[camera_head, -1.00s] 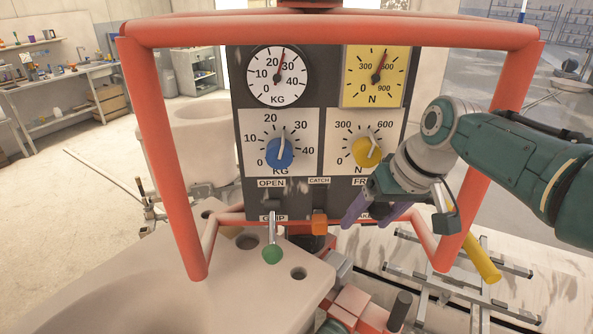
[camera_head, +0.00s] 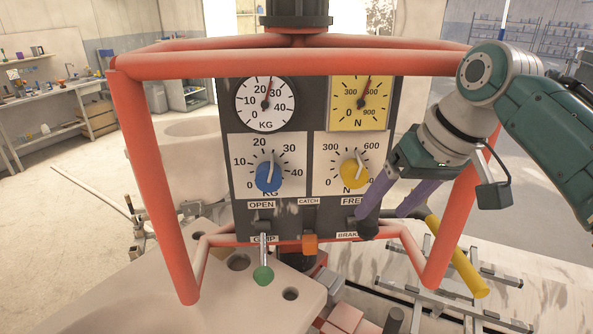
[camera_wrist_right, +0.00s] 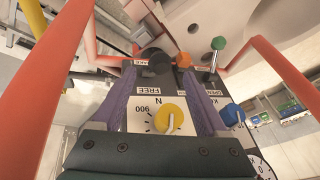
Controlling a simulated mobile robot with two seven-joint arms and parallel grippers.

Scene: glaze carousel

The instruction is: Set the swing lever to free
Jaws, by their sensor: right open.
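The swing lever (camera_head: 367,229) has a black knob and stands low on the dark panel, below the FREE label (camera_head: 353,202) and beside the BRAKE label (camera_head: 348,236). Its knob also shows in the right wrist view (camera_wrist_right: 157,57), next to the partly covered BRAKE label. My right gripper (camera_head: 388,208) is open, with purple fingers to either side. In the right wrist view the gripper (camera_wrist_right: 158,78) frames the FREE label, and the knob lies just beyond the fingertips. In the head view one finger overlaps the panel close to the knob; I cannot tell whether they touch. My left gripper is out of view.
A red tubular frame (camera_head: 158,170) surrounds the panel. A green-knobbed lever (camera_head: 263,275) and an orange catch (camera_head: 310,244) sit left of the swing lever. Blue (camera_head: 268,177) and yellow (camera_head: 354,175) dials are above. A yellow bar (camera_head: 457,257) is at right.

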